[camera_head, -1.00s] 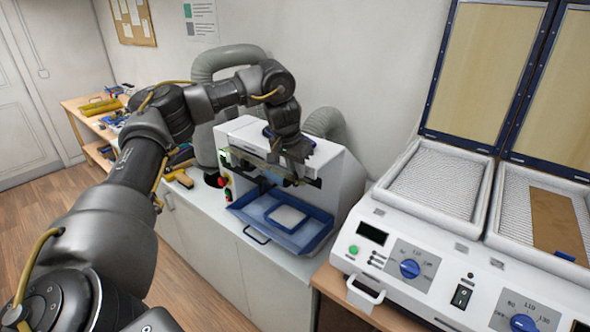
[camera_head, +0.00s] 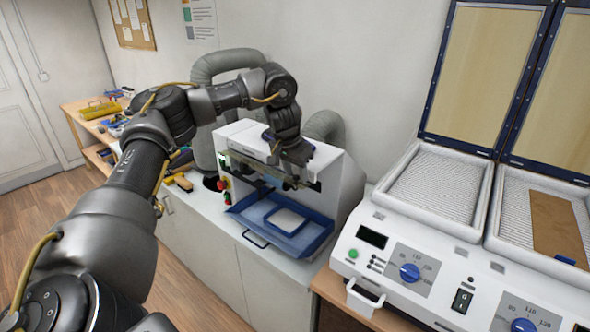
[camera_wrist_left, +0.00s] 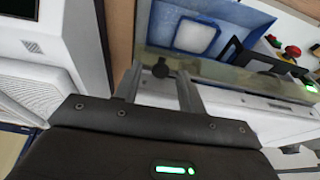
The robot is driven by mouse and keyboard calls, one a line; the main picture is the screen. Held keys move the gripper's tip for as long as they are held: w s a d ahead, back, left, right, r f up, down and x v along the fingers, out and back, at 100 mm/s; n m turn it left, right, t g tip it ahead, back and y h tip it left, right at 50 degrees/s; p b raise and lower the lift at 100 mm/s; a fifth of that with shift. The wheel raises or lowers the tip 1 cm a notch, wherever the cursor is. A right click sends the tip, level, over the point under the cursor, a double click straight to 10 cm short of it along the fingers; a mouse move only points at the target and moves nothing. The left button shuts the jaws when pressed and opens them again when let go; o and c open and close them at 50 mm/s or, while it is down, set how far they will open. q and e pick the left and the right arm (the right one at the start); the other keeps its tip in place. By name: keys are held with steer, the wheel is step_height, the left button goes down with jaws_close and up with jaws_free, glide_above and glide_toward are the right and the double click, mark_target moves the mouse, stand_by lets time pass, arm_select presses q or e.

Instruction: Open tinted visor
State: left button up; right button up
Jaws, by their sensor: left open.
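The white machine (camera_head: 345,190) stands on the counter with a blue tray (camera_head: 313,240) at its open front. The tinted visor (camera_wrist_left: 235,76) shows in the left wrist view as a translucent olive strip, with the blue tray (camera_wrist_left: 208,22) beyond it. My left gripper (camera_head: 290,180) is at the machine's upper front. In the left wrist view my left gripper (camera_wrist_left: 160,82) has its fingers apart beside a dark knob (camera_wrist_left: 161,68) near the visor's edge. I cannot tell whether they touch it. My right gripper is out of view.
A white two-bay heating unit (camera_head: 400,225) with raised framed lids (camera_head: 485,75) stands at the right. A grey hose (camera_head: 228,60) runs behind the machine. Red and green buttons (camera_head: 224,184) are on its left side. The counter front is clear.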

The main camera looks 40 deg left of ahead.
arm_select(q)
steer(key=b+v, duration=0.1)
steer(key=v, duration=0.9)
steer(key=shift+s+r, duration=0.15)
steer(key=shift+r, duration=0.15)
